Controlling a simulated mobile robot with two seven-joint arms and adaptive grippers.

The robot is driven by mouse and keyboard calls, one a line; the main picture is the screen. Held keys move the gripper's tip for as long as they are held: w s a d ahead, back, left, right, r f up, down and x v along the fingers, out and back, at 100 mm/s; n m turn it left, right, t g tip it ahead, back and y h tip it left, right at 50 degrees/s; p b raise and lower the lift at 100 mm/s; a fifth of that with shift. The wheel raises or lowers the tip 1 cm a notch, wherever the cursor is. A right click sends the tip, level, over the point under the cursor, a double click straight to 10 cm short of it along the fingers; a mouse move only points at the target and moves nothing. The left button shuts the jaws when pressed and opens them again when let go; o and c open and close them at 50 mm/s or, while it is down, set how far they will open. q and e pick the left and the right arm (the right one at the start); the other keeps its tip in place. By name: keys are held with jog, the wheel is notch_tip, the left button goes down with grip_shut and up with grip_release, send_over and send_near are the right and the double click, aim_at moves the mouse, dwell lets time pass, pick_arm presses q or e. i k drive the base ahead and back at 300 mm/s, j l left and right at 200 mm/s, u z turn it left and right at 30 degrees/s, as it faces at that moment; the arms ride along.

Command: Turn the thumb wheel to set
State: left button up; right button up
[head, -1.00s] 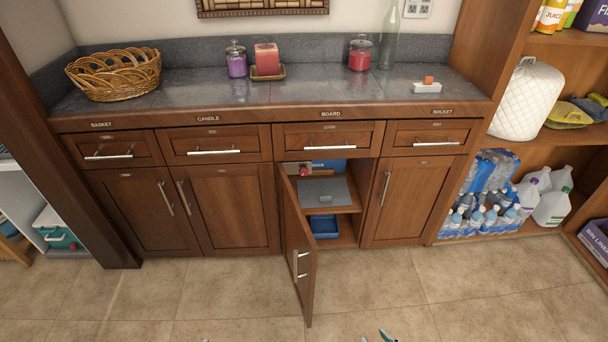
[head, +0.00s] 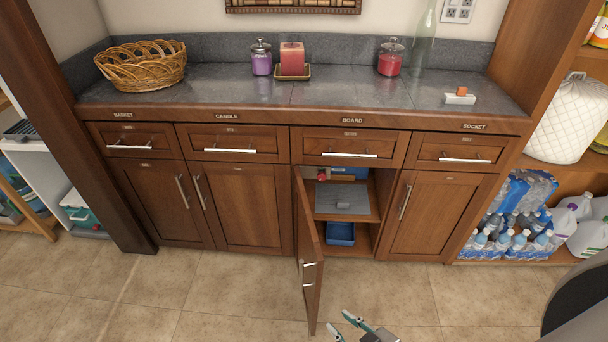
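No part can be made out for certain as a thumb wheel. A small red round part (head: 321,177) with a pale piece beside it sits on the upper level inside the open cabinet, too small to make out fully. A grey box or panel with a small handle (head: 342,200) lies on the shelf below it. My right gripper (head: 343,323) reaches in at the bottom edge, low in front of the cabinet and well apart from these things. Its two fingers are spread with nothing seen between them. My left gripper is out of view.
The open cabinet door (head: 309,260) sticks out toward me, left of my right gripper. A blue bin (head: 341,233) is at the cabinet bottom. The countertop (head: 345,93) holds a basket (head: 140,66), candles and a small white item with an orange top (head: 460,96). Tiled floor is clear.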

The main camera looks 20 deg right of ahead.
aim_at(322, 176)
jog(key=l+u, duration=0.35)
jog(key=l, duration=0.6)
jog(key=l+u, duration=0.1)
jog(key=l, duration=0.9)
jog(key=i+l, duration=0.1)
jog(key=l, duration=0.55)
jog(key=i+l, duration=0.15)
jog(key=l, duration=0.15)
jog(key=i+l, duration=0.15)
jog(key=i, duration=0.1)
